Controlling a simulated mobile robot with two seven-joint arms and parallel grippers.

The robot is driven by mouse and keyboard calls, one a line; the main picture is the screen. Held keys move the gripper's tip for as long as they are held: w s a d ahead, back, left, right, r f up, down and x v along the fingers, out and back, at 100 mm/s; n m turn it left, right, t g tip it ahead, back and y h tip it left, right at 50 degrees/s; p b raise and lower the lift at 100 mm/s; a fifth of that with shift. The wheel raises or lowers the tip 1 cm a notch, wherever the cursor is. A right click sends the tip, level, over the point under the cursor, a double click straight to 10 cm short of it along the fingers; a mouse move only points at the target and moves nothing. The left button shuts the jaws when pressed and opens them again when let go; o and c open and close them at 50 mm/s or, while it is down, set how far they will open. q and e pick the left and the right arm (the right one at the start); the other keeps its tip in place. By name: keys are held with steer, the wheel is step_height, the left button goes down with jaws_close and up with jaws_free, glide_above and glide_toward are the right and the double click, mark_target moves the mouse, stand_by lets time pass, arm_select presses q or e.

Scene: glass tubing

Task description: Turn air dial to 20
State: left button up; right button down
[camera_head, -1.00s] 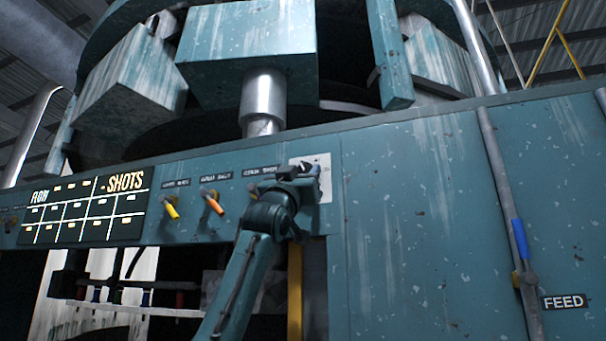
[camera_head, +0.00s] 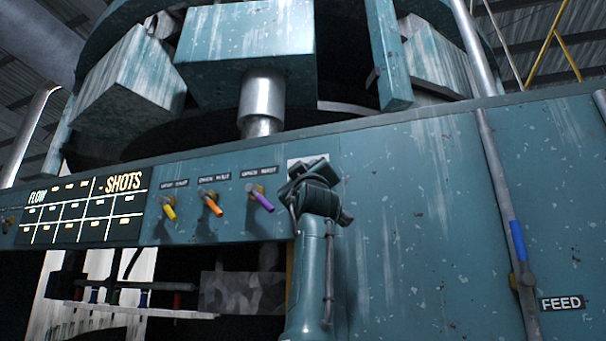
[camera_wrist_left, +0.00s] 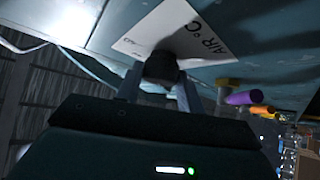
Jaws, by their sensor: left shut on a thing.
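The air dial is a dark round knob (camera_wrist_left: 160,67) on a white plate marked "AIR °C" (camera_wrist_left: 192,30) in the left wrist view. My left gripper (camera_wrist_left: 158,86) is shut on this knob, with one finger on each side of it. In the head view my left gripper (camera_head: 305,170) is at the panel, over the white plate, and my wrist covers the dial and most of the plate. The dial's pointer and scale numbers cannot be read in either view. My right gripper is not in view.
Left of the dial on the teal panel are levers with yellow (camera_head: 169,211), orange (camera_head: 213,207) and purple (camera_head: 263,201) handles. A black "FLOW / SHOTS" board (camera_head: 85,208) is further left. A blue-handled lever (camera_head: 519,240) stands at right by a "FEED" sign (camera_head: 563,302).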

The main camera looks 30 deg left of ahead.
arm_select(q)
steer(key=n+g+y, duration=0.1)
steer(key=n, duration=0.1)
steer(key=n+g, duration=0.2)
steer(key=shift+d+r+n+g+y, duration=0.1)
steer(key=shift+n+g+y, duration=0.2)
steer(key=shift+n+y, duration=0.1)
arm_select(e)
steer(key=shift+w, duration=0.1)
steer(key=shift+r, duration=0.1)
arm_select(q)
steer(key=o, duration=1)
steer(key=b+v, duration=0.7)
steer(key=v, duration=0.6)
steer(key=shift+d, duration=0.1)
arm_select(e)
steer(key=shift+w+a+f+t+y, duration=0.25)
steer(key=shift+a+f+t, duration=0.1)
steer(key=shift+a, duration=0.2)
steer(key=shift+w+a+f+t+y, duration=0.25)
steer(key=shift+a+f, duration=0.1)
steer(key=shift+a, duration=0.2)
